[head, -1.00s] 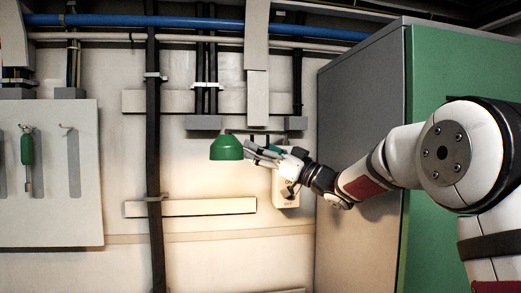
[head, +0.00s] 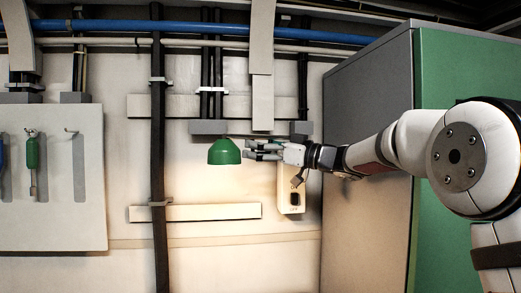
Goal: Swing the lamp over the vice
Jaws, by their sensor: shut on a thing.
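The lamp has a green dome shade (head: 224,152), open side down, hanging in front of the wall left of centre in the head view. Warm light falls on the wall below it. My gripper (head: 252,150) reaches in from the right, nearly level, with its fingers pointing left at the shade's right side. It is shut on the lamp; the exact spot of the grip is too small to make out. Most of the lamp's arm is hidden behind the gripper. No vice shows in this view.
A grey and green cabinet (head: 366,130) stands close on the right, behind my arm. A switch box (head: 291,201) is on the wall below my wrist. A dark vertical pipe (head: 158,120) and a tool board (head: 52,215) are to the left.

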